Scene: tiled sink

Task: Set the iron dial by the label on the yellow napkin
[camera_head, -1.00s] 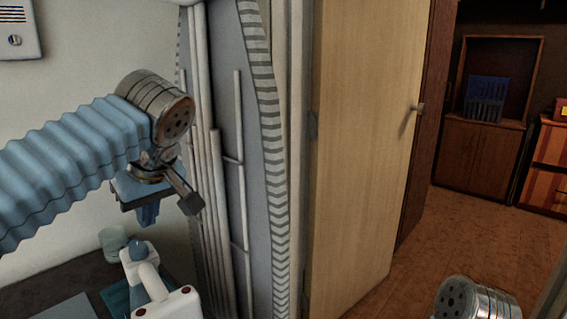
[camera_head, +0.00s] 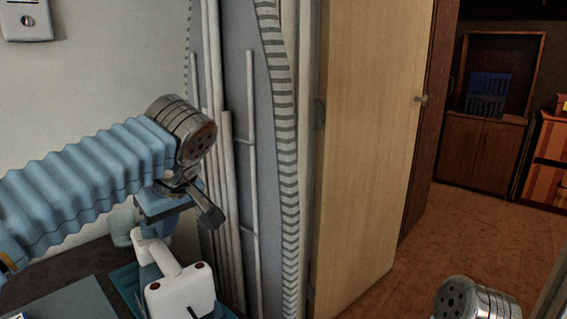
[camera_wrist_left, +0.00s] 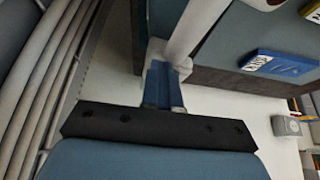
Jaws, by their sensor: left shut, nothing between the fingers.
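The white iron with blue parts (camera_head: 180,293) stands at the lower left of the head view, on a dark surface. Small dark red spots show on its white body; I cannot make out the dial or its setting. My left gripper (camera_head: 166,226) is shut and empty, pointing down just above and behind the iron's handle. In the left wrist view its blue fingers (camera_wrist_left: 163,84) are together, close to a white bar-like part of the iron (camera_wrist_left: 195,28); I cannot tell whether they touch. My right gripper is out of view.
A pale cup-like thing (camera_head: 122,226) is behind the iron. A grey panel with pale rods (camera_head: 235,150) stands close to the right of my left gripper.

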